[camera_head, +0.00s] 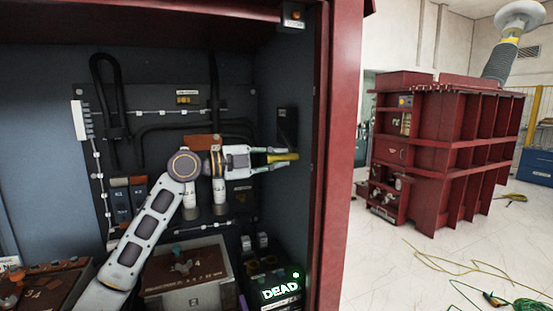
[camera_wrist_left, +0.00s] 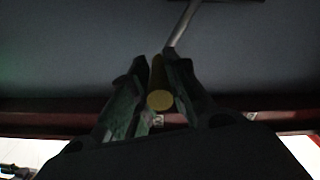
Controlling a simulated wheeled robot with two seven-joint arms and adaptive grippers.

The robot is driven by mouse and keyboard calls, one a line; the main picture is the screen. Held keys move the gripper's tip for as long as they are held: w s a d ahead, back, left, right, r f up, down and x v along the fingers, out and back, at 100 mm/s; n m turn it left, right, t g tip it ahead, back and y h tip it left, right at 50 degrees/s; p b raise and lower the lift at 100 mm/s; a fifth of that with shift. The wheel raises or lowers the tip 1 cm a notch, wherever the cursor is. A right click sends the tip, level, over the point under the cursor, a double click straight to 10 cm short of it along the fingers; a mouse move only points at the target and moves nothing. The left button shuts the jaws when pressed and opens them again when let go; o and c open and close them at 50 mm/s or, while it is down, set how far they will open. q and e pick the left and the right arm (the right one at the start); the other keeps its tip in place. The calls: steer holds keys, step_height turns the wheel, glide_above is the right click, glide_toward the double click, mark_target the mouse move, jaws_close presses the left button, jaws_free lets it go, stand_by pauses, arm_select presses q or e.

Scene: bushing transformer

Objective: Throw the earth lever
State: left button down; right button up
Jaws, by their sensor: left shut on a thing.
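The earth lever shows as a yellow handle (camera_head: 284,158) at the right inner wall of the dark cabinet. My left gripper (camera_head: 278,156) reaches in from the left, and its fingers are closed around the yellow handle. In the left wrist view the handle's round yellow end (camera_wrist_left: 160,100) sits between the two fingers of the left gripper (camera_wrist_left: 157,90). A grey rod (camera_wrist_left: 181,25) runs up and away beyond the fingers. A black box (camera_head: 287,122) is on the wall just above the handle. My right gripper is not in view.
The red cabinet frame (camera_head: 338,150) stands close to the right of the gripper. A grey box (camera_head: 187,275) and a unit with a green "DEAD" sign (camera_head: 280,291) sit below. Black cables (camera_head: 107,90) hang on the back panel. A red transformer (camera_head: 450,150) stands outside.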

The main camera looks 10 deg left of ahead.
arm_select(q)
steer(key=shift+w+f, duration=0.15)
steer(key=shift+f, duration=0.2)
steer(key=c, duration=1.4)
jaws_free()
steer(key=shift+o, duration=0.4)
steer(key=shift+a, duration=0.15)
steer(key=shift+r, duration=0.1)
steer(key=shift+w, duration=0.1)
steer(key=shift+s+a+r, duration=0.1)
steer(key=shift+s, duration=0.1)
steer(key=v, duration=1.1)
steer(key=shift+a, duration=0.25)
steer(key=shift+s, duration=0.15)
